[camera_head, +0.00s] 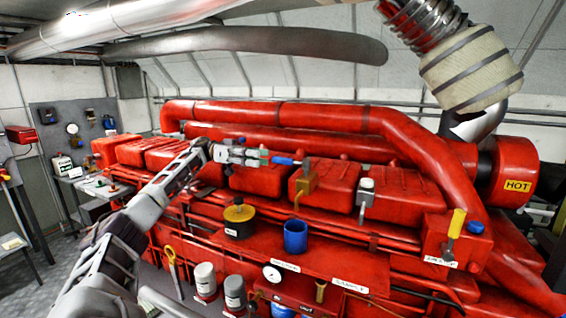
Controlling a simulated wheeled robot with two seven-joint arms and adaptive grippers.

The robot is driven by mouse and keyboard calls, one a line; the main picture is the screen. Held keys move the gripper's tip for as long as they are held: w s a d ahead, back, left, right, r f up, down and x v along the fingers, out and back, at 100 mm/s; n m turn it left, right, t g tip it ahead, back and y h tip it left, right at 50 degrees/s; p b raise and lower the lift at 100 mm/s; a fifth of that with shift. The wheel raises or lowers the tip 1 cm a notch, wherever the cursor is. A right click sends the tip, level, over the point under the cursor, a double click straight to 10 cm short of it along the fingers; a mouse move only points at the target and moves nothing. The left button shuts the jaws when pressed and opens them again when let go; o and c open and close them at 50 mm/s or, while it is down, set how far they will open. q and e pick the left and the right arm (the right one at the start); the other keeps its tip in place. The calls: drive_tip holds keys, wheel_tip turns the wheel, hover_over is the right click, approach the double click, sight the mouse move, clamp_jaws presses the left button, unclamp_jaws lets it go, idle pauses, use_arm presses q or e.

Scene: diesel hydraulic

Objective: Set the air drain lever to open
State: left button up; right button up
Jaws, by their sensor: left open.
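My left arm reaches in from the lower left. Its gripper (262,158) is open, its tips at or very near the end of a blue-handled lever (286,161). I cannot tell whether they touch it. The blue handle lies about level and joins a brass valve (306,183) in front of the red engine covers. Another lever with a yellow handle (457,223) stands upright on a red box at the right, above a small white label (441,262). The labels are too small to read surely, so I cannot tell which lever is the air drain. My right gripper is not in view.
The large red engine (400,190) fills the middle and right. A grey-topped lever (366,193), a blue cup (295,236) and a yellow-topped black canister (239,215) stand along its front. A gauge (272,273) sits lower down. A wrapped pipe (470,68) hangs at upper right.

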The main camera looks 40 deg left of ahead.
sight(290, 162)
use_arm(q)
drive_tip(key=shift+p+x, duration=0.5)
drive_tip(key=shift+x, duration=4.05)
clamp_jaws()
